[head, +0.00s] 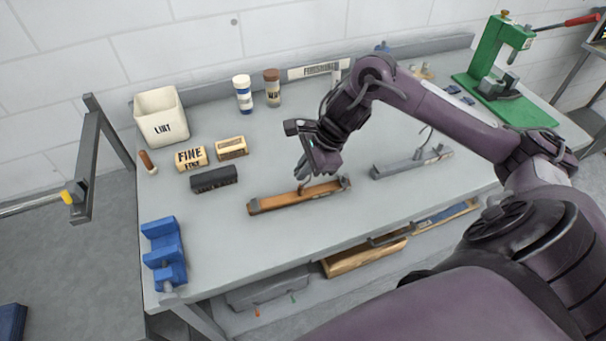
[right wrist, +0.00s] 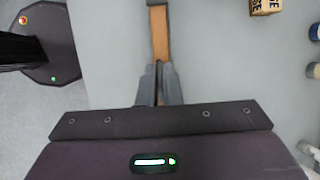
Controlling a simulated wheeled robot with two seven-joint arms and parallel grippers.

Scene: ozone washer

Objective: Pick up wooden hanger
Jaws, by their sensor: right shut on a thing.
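The wooden hanger (head: 275,202) is a long brown bar with a small hook at its middle, over the front middle of the grey workbench. My right gripper (head: 303,182) reaches down to it from above and is shut on it. In the right wrist view the hanger (right wrist: 160,30) runs away from between the closed fingers (right wrist: 159,85). I cannot tell whether it touches the bench. My left gripper is not in view.
A similar grey hanger (head: 412,162) lies to the right. A black block (head: 214,179), tan blocks (head: 191,157) and a white LINT bin (head: 161,117) stand to the left. A blue clamp (head: 163,253) sits at the front left corner. A green press (head: 498,65) stands back right.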

